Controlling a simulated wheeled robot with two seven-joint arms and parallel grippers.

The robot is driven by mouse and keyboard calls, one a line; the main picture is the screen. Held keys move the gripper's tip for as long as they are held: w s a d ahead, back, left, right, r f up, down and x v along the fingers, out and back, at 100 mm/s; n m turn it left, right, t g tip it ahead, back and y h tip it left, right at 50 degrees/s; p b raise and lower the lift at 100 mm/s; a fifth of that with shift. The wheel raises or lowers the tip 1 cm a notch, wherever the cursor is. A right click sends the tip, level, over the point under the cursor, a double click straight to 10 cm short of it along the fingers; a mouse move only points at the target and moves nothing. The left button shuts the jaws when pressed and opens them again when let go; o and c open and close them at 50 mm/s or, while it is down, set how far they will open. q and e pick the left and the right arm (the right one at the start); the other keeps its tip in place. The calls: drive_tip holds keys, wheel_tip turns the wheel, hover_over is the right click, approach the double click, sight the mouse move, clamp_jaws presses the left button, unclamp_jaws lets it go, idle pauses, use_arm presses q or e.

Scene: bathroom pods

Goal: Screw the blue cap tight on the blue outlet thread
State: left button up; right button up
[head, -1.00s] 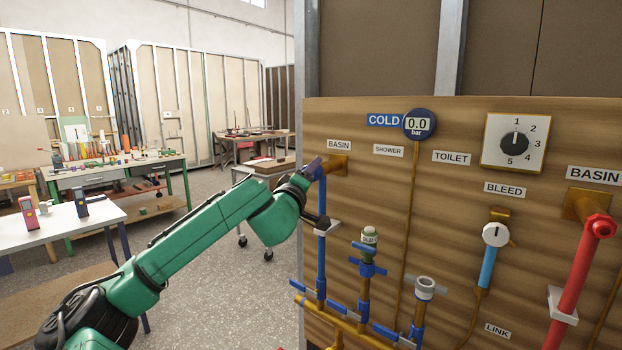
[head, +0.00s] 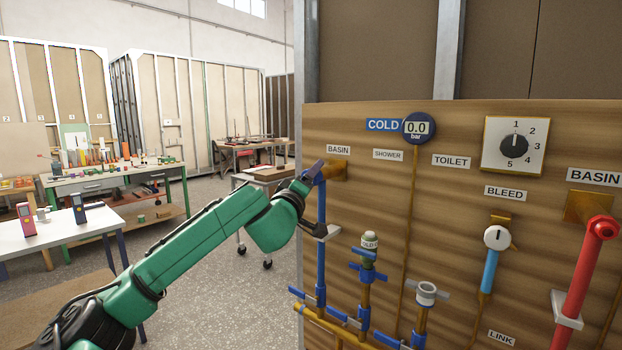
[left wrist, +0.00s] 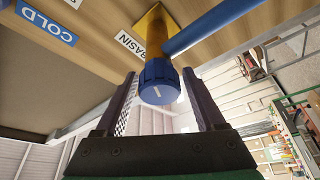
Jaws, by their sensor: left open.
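The blue cap (left wrist: 158,82) is round and ribbed with a white mark on its face. In the left wrist view it sits at the end of the brass basin outlet (left wrist: 149,32), where a blue pipe (left wrist: 215,25) joins from the side. The thread is hidden behind the cap, so I cannot tell how tight it is. My left gripper (left wrist: 160,74) is open, its two fingers on either side of the cap; gaps seem to show between them. In the head view the left gripper (head: 311,172) is at the basin outlet and hides the cap. My right gripper is not in view.
The wooden panel (head: 460,135) carries a cold gauge (head: 419,128), a dial (head: 514,145) and a red pipe (head: 577,270). Right of the blue pipe stand a valve stem (head: 367,265) and a grey-topped outlet (head: 426,293). Left of the panel are open floor and workbenches.

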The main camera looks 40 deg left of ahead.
use_arm(q)
drive_tip(key=n+g, duration=0.1)
drive_tip(key=n, duration=0.3)
drive_tip(key=shift+g+y, duration=0.3)
drive_tip(key=shift+g, duration=0.1)
drive_tip(key=n, duration=0.2)
drive_tip(key=n+g+p, duration=0.1)
drive_tip(key=n, duration=0.1)
drive_tip(key=shift+w+r+g, duration=0.1)
drive_tip(key=shift+r+g, duration=0.05)
drive_tip(key=shift+g, duration=0.15)
drive_tip(key=n+g+h+p, duration=0.1)
drive_tip(key=n, duration=0.2)
drive_tip(key=shift+h, duration=0.3)
drive_tip(key=n+p, duration=0.1)
drive_tip(key=n, duration=0.1)
drive_tip(key=n+h+p, duration=0.1)
drive_tip(key=n, duration=0.1)
drive_tip(key=shift+g+h, duration=0.3)
drive_tip(key=shift+g, duration=0.1)
drive_tip(key=shift+f, duration=0.25)
clamp_jaws()
drive_tip(key=shift+f+m+y, duration=0.1)
drive_tip(key=shift+m+y, duration=0.3)
drive_tip(key=shift+m, duration=0.5)
drive_tip(key=m+t+y+b, duration=0.1)
drive_tip(key=m, duration=0.1)
drive_tip(key=shift+m, duration=0.6)
